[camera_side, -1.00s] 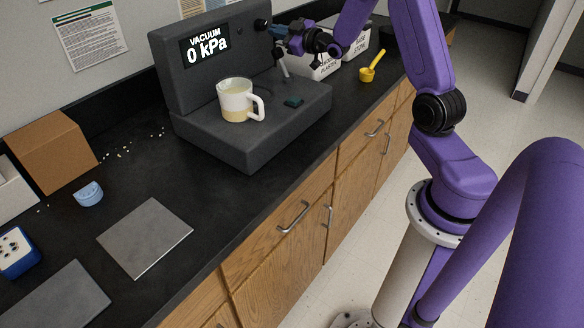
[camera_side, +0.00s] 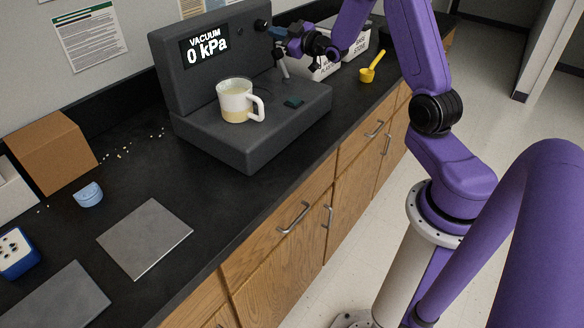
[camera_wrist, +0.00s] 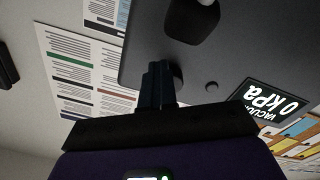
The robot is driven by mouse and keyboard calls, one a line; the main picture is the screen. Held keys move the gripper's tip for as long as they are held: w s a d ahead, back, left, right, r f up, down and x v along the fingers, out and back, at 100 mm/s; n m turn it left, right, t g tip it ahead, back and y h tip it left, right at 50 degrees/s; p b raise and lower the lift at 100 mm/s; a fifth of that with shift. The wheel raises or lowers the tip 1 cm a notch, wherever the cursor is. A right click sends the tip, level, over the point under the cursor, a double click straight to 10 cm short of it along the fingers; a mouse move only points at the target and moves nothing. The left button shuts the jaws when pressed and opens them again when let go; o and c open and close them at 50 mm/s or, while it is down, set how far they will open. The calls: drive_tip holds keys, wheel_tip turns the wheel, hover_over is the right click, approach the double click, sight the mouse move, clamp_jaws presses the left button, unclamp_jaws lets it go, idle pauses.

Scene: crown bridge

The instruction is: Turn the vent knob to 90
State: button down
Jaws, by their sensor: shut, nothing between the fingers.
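The vacuum machine (camera_side: 170,75) is a dark grey unit whose upright panel reads "VACUUM 0 kPa". A small black knob (camera_side: 262,24), which looks like the vent knob, sits at the top right of the panel. My gripper (camera_side: 274,31) is shut right at this knob, with nothing seen between its fingers. In the wrist view, the shut fingers (camera_wrist: 158,84) point at the panel, and a dark round part (camera_wrist: 179,76) shows partly behind them. I cannot tell whether they touch it. The knob's markings and angle cannot be read.
A white mug (camera_side: 234,102) with pale contents stands on the machine's base, near a small dark green piece (camera_side: 294,101). A lever (camera_side: 284,67) hangs below my gripper. White labelled bins (camera_side: 318,68) and a yellow scoop (camera_side: 369,73) are to the right. The counter's front left holds grey plates (camera_side: 145,238).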

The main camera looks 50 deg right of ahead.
drive_tip(key=shift+w+a+f+n+y, duration=0.15)
drive_tip(key=shift+w+a+f+y, duration=0.1)
drive_tip(key=shift+a, duration=0.4)
drive_tip(key=shift+w+a+f+n+y, duration=0.15)
drive_tip(key=shift+w+a, duration=0.1)
drive_tip(key=shift+a, duration=0.35)
drive_tip(key=shift+d+f, duration=0.25)
drive_tip(key=shift+d, duration=0.05)
drive_tip(key=shift+s, duration=0.15)
drive_tip(key=shift+s+f, duration=0.1)
drive_tip(key=shift+s, duration=0.15)
drive_tip(key=s, duration=0.5)
drive_tip(key=shift+s+d, duration=0.1)
drive_tip(key=shift+d, duration=0.2)
drive_tip(key=shift+d, duration=0.1)
drive_tip(key=shift+w+d+r, duration=0.2)
drive_tip(key=shift+w+r, duration=0.05)
drive_tip(key=shift+w, duration=0.75)
drive_tip(key=shift+w+d+r, duration=0.15)
drive_tip(key=shift+w+r, duration=0.05)
drive_tip(key=shift+w, duration=0.8)
drive_tip(key=shift+w+d+r, duration=0.2)
drive_tip(key=shift+w+r, duration=0.05)
drive_tip(key=shift+w, duration=0.75)
